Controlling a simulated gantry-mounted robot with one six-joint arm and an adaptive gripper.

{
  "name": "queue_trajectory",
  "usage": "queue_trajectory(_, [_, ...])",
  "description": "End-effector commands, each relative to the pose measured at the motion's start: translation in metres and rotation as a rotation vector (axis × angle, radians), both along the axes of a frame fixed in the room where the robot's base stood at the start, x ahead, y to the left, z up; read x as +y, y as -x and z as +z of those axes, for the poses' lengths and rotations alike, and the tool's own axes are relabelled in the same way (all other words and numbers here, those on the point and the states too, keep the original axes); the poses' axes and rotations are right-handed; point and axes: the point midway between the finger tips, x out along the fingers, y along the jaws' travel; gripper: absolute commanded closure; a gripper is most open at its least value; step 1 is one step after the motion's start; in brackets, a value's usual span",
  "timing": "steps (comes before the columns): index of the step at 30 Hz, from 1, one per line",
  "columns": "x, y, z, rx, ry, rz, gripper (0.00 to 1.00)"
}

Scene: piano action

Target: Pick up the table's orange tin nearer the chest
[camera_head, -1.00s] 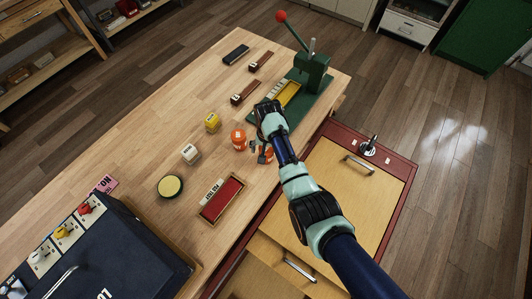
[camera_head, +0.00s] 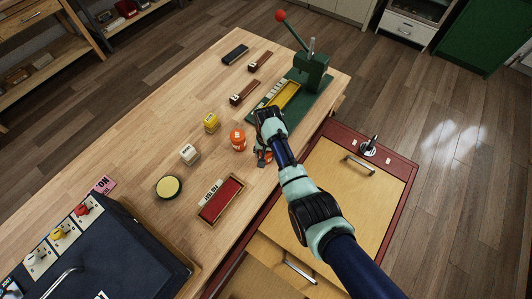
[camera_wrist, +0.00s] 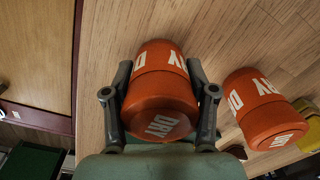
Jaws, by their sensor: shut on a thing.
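Two orange tins lettered "DRY" show in the wrist view. My gripper (camera_wrist: 160,98) has a finger on each side of one orange tin (camera_wrist: 160,85) and is shut on it. The other orange tin (camera_wrist: 262,108) stands close to its right, apart from the fingers. In the head view the free orange tin (camera_head: 238,139) stands on the table (camera_head: 130,130), left of my gripper (camera_head: 264,157). The held tin is mostly hidden there by my arm and fingers. I cannot tell whether its base is clear of the table. The red-edged chest (camera_head: 408,180) stands right of the table.
A yellow tin (camera_head: 211,122) and a white tin (camera_head: 190,154) stand left of the orange tins. A red-lined tray (camera_head: 222,200) lies in front. A green lever press (camera_head: 312,72) with a yellow tray (camera_head: 284,94) stands behind my gripper.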

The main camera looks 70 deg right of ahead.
Motion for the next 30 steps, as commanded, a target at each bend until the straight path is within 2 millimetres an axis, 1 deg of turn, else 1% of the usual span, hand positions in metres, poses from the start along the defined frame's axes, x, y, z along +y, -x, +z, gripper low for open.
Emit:
queue_trajectory(4, [0.0, 0.0, 0.004, -0.001, 0.001, 0.001, 0.84])
queue_trajectory(8, [0.0, -0.001, 0.022, -0.002, 0.002, 0.001, 0.84])
queue_trajectory(11, [-0.001, -0.001, 0.046, -0.004, 0.003, 0.001, 0.84])
queue_trajectory(18, [-0.001, -0.001, 0.129, -0.004, 0.004, 0.001, 0.84])
queue_trajectory(21, [-0.001, -0.001, 0.157, -0.004, 0.003, 0.001, 0.84])
queue_trajectory(25, [0.0, 0.0, 0.185, -0.001, 0.002, 0.001, 0.84])
queue_trajectory(27, [0.0, 0.0, 0.193, -0.001, 0.001, 0.001, 0.84])
queue_trajectory(30, [0.0, 0.0, 0.199, -0.001, 0.0, 0.001, 0.84])
